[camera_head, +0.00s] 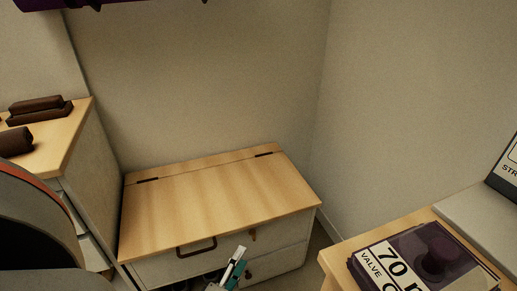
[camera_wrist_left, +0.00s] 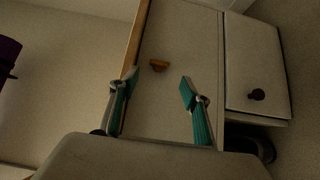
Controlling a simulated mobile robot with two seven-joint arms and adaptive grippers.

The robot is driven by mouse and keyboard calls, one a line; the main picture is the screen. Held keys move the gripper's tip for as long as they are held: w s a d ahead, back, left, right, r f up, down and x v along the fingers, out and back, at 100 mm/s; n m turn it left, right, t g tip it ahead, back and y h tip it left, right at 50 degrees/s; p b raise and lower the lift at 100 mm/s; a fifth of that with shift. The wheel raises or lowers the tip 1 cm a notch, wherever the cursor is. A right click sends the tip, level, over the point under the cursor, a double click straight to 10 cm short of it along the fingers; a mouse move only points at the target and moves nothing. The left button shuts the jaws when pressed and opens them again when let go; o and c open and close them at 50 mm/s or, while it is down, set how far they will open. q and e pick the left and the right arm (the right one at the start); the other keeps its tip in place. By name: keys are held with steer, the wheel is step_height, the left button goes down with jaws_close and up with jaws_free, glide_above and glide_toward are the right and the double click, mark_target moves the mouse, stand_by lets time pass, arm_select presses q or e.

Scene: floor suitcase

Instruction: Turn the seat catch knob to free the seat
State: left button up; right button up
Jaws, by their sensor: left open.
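The seat (camera_head: 215,200) is a light wooden lid on a pale bench, lying flat and closed with two dark hinges along its back. The small brown-gold catch knob (camera_head: 253,234) is just under its front edge; it also shows in the left wrist view (camera_wrist_left: 159,65), on the pale front panel. My left gripper (camera_head: 238,264) is in front of the bench, below the knob. In the left wrist view its teal fingers (camera_wrist_left: 158,82) are spread and empty, with the knob beyond and between them. No contact with the knob shows. My right gripper is not in view.
A dark handle (camera_head: 197,248) is on the bench front, left of the knob. A dark round knob (camera_wrist_left: 257,95) is on a neighbouring panel. A cabinet (camera_head: 88,150) stands left. A wooden table (camera_head: 345,254) with a purple valve box (camera_head: 408,262) is at the right front.

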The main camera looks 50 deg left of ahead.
mark_target(253, 238)
arm_select(q)
steer(key=b+x, duration=0.1)
steer(key=x, duration=0.5)
steer(key=shift+w+a, duration=0.15)
steer(key=shift+w, duration=0.2)
steer(key=shift+w+a, duration=0.2)
steer(key=shift+w, duration=0.3)
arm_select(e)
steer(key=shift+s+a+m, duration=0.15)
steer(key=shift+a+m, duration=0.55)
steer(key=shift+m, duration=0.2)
arm_select(q)
steer(key=c, duration=1.1)
